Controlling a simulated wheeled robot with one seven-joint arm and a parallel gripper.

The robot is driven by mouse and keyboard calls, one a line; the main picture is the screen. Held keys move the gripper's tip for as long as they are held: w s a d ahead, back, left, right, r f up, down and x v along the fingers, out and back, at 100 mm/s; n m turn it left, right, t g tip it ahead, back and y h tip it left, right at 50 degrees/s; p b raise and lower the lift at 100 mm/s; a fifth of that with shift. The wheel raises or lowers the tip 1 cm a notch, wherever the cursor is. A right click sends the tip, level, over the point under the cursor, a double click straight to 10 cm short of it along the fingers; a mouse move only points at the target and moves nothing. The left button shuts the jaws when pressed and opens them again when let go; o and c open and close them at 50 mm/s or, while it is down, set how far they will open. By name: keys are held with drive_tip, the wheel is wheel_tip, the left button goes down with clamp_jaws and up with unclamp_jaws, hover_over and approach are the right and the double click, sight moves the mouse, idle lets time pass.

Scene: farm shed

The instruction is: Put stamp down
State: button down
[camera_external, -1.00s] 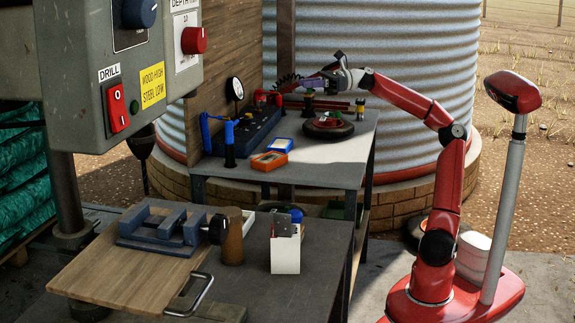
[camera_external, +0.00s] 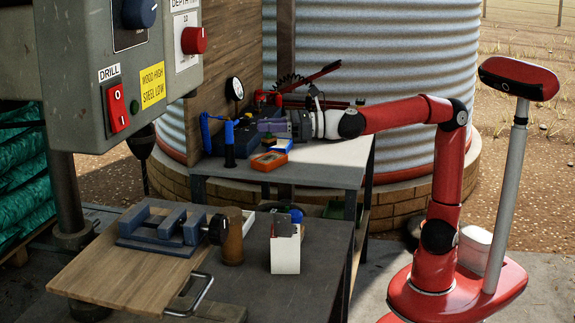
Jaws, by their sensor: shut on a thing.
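My gripper (camera_external: 268,126) is over the left part of the far workbench, reaching in from the right with its fingers pointing left. It is shut on a small tan and dark thing (camera_external: 268,141) just below the fingertips, which appears to be the stamp. The stamp is tiny here and partly covered by the fingers.
The far workbench (camera_external: 330,172) is bare at its front right. Blue clamps (camera_external: 230,142) stand to the left, and a red-handled tool (camera_external: 312,77) is behind. My arm covers the area where a round dark base stood. A near table (camera_external: 320,250) holds a vise (camera_external: 160,228).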

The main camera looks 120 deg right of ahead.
drive_tip(key=w+a+f+n+t+y, duration=0.1)
drive_tip(key=w+a+n+y, duration=0.3)
drive_tip(key=a, duration=0.6)
drive_tip(key=w+a+f+y+b, duration=0.1)
drive_tip(key=w+a, duration=0.6)
drive_tip(key=a, duration=0.4)
drive_tip(key=w+a+f+n+t+y, duration=0.1)
drive_tip(key=w+a+y, duration=0.3)
drive_tip(key=a, duration=0.6)
drive_tip(key=shift+n+h, duration=0.3)
drive_tip(key=shift+w+a+f+b, duration=0.2)
drive_tip(key=shift+f+b, duration=1.45)
drive_tip(key=shift+f, duration=1.75)
drive_tip(key=shift+w+a+f+b, duration=0.25)
drive_tip(key=shift+f+b, duration=1.4)
drive_tip(key=shift+f, duration=1.7)
drive_tip(key=shift+w+a+f+b, duration=0.2)
drive_tip(key=shift+f+b, duration=1.45)
drive_tip(key=shift+f, duration=1.75)
drive_tip(key=shift+f+b, duration=0.25)
drive_tip(key=shift+b, duration=0.1)
drive_tip(key=c, duration=1.7)
unclamp_jaws()
drive_tip(key=o, duration=0.4)
drive_tip(key=shift+o, duration=0.2)
